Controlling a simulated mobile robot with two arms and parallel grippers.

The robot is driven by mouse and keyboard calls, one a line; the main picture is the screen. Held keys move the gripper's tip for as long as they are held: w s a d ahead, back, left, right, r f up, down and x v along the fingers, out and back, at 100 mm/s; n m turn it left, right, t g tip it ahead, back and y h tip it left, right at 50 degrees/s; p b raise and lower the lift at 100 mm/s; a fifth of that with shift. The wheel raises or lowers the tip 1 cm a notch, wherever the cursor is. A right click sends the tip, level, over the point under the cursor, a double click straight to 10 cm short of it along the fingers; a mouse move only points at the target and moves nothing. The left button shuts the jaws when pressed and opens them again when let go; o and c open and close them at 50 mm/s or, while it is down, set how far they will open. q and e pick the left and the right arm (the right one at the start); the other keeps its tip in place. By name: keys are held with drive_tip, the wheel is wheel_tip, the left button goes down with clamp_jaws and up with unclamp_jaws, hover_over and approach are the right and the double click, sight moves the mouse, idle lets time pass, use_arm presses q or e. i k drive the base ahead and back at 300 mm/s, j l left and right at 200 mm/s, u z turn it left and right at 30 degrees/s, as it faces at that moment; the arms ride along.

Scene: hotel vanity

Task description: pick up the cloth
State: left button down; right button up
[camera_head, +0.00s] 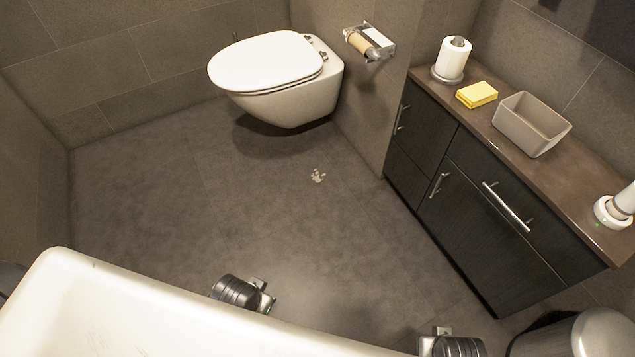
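A folded yellow cloth (477,95) lies flat on the brown vanity counter (565,187), between a paper roll on a stand and a grey-beige bin. My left gripper (264,294) is low in the picture, above the dark floor, far from the cloth. My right gripper (443,332) is at the bottom edge and partly cut off, also well away from the cloth. Both grippers appear empty, but their fingers are too small and foreshortened to tell whether they are open.
A paper roll (453,59), a rectangular bin (531,124) and a white device (615,208) stand on the counter. Dark cabinets (470,205) sit below it. A toilet (280,80) is at the back. A white tub-like rim (150,305) fills the foreground. Pale bits (317,176) lie on open floor.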

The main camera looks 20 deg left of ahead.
sight(479, 94)
drive_tip(key=i+l+u, duration=0.7)
drive_tip(key=i+l, duration=0.25)
